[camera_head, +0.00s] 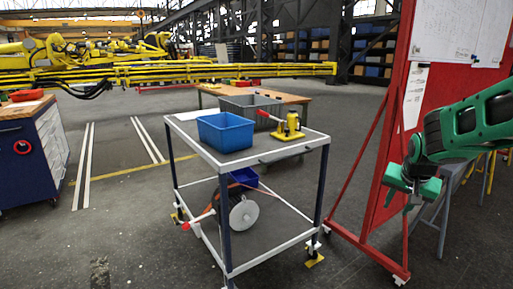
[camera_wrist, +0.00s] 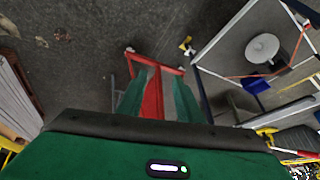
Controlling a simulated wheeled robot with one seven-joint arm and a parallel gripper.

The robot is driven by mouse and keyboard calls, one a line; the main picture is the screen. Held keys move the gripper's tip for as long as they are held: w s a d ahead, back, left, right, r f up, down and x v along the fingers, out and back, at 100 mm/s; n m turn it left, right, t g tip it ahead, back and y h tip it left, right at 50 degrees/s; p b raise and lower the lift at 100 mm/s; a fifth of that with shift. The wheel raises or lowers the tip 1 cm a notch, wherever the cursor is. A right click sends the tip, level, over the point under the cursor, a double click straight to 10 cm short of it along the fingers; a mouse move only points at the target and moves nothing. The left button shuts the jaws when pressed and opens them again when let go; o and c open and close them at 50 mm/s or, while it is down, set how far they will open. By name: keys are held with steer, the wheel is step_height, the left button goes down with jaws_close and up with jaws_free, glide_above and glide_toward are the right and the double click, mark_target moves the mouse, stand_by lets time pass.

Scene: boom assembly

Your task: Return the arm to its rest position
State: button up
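My green arm comes in from the right edge of the head view, and my gripper (camera_head: 399,202) hangs fingers down in front of the red board stand (camera_head: 363,160). In the wrist view the two green fingers of my gripper (camera_wrist: 158,97) stand apart with nothing held between them. The red post and foot of the stand (camera_wrist: 152,95) show behind the gap. I cannot tell how far the fingers are from the stand.
A blue cabinet (camera_head: 25,160) stands far left. Floor between is clear.

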steer(key=s+f+n+g+y, duration=0.1)
steer(key=s+g, duration=0.4)
steer(key=s, duration=2.8)
steer(key=shift+s+a+f+y, duration=0.3)
steer(key=shift+s+f+y, duration=0.1)
steer(key=shift+y, duration=0.2)
steer(key=shift+w+f+g, duration=0.25)
steer(key=shift+w+g, duration=0.05)
steer(key=shift+w, duration=0.35)
